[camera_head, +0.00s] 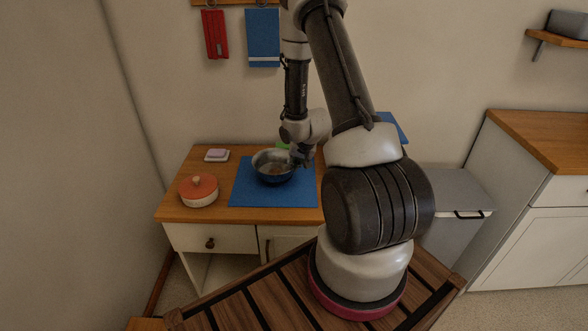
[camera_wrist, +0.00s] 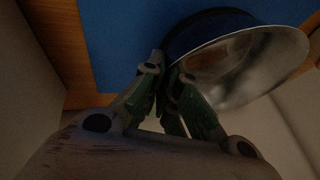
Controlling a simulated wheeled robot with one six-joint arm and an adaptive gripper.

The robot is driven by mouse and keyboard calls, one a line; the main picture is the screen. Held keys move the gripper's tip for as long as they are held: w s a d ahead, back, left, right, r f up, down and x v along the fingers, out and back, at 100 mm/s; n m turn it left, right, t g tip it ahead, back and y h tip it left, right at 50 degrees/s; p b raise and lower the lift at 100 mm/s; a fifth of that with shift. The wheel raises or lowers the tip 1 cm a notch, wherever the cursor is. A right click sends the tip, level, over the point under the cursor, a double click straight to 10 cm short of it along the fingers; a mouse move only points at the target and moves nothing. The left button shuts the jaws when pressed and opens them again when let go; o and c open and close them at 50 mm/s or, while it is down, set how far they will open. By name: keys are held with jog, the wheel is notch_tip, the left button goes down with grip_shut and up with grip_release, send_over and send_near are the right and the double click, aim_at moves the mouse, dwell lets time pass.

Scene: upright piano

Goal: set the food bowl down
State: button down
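The food bowl (camera_head: 272,167) is a round metal bowl with a shiny inside and a dark outside. It is over the blue mat (camera_head: 245,192) on the wooden counter; I cannot tell whether its base touches the mat. My gripper (camera_head: 299,158) is at the bowl's right side in the head view. In the wrist view, the fingers of my gripper (camera_wrist: 168,78) are closed together at the near edge of the bowl (camera_wrist: 245,85), with its rim between them. Something brownish lies inside the bowl. The fingertips are partly hidden.
A red lidded pot (camera_head: 198,191) and a soap dish (camera_head: 216,155) stand on the counter left of the mat. Red and blue towels (camera_head: 262,38) hang above. A grey bin (camera_head: 455,215) stands to the right.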

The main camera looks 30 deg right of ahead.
jog(key=shift+f, duration=1.05)
jog(key=shift+f, duration=0.1)
jog(key=c, duration=1.6)
grip_release()
jog(key=shift+c, duration=0.2)
